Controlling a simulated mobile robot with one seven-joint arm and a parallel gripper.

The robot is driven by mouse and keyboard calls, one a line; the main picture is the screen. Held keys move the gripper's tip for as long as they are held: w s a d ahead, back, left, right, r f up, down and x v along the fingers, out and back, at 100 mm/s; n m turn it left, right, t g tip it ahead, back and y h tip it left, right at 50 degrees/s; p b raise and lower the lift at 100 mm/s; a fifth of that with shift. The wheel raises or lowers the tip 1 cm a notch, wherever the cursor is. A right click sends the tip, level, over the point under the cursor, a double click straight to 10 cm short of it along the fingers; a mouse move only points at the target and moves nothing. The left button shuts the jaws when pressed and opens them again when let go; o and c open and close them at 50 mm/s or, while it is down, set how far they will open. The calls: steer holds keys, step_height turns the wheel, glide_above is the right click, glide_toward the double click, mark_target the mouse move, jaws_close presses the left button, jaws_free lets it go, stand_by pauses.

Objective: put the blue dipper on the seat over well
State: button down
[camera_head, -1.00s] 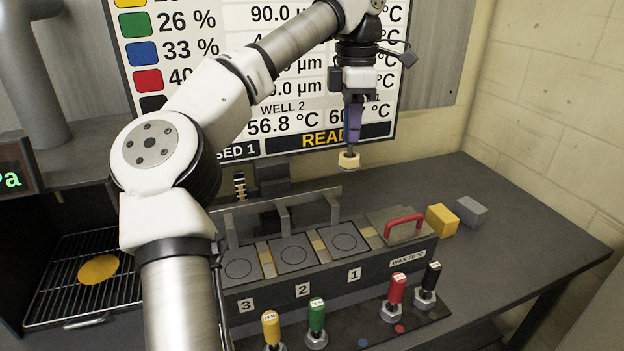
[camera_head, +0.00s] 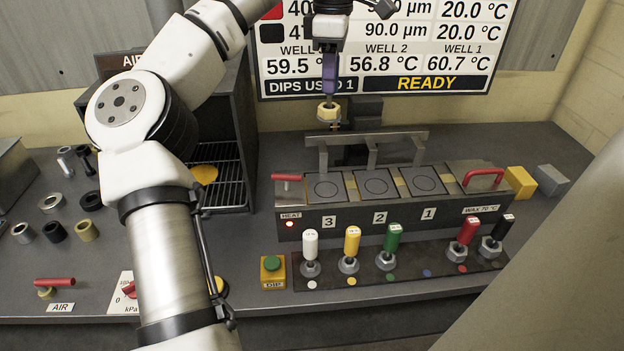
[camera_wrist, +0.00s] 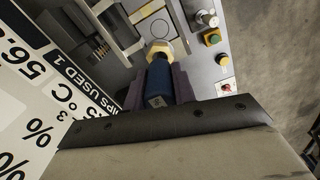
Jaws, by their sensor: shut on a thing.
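My gripper (camera_head: 329,88) is shut on the blue dipper, holding it upright with the nut end down. In the wrist view the dipper's blue handle (camera_wrist: 158,88) sits between the dark purple fingers, with a pale brass hex nut (camera_wrist: 160,50) at its end. In the head view the nut (camera_head: 328,112) hangs in the air in line with the left end of the grey bracket rail; the fingers mostly hide the handle. The rail (camera_head: 385,138) has arms reaching over the wells. Well 3 (camera_head: 326,188), well 2 (camera_head: 376,186) and well 1 (camera_head: 424,183) lie in a row below.
White (camera_head: 310,243), yellow (camera_head: 352,242), green (camera_head: 392,238), red (camera_head: 467,232) and black (camera_head: 501,229) dippers stand in the front rack; the blue-dot place is empty. A red-handled lid (camera_head: 483,180) is right of well 1. A dark cabinet with a wire shelf stands left.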

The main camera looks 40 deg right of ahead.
step_height(320, 180, down, 19)
steer(key=shift+d+r+p, duration=0.1)
steer(key=shift+p, duration=0.75)
steer(key=shift+f, duration=0.3)
steer(key=c, duration=1.2)
jaws_free()
steer(key=shift+o, duration=0.3)
steer(key=shift+r, duration=0.1)
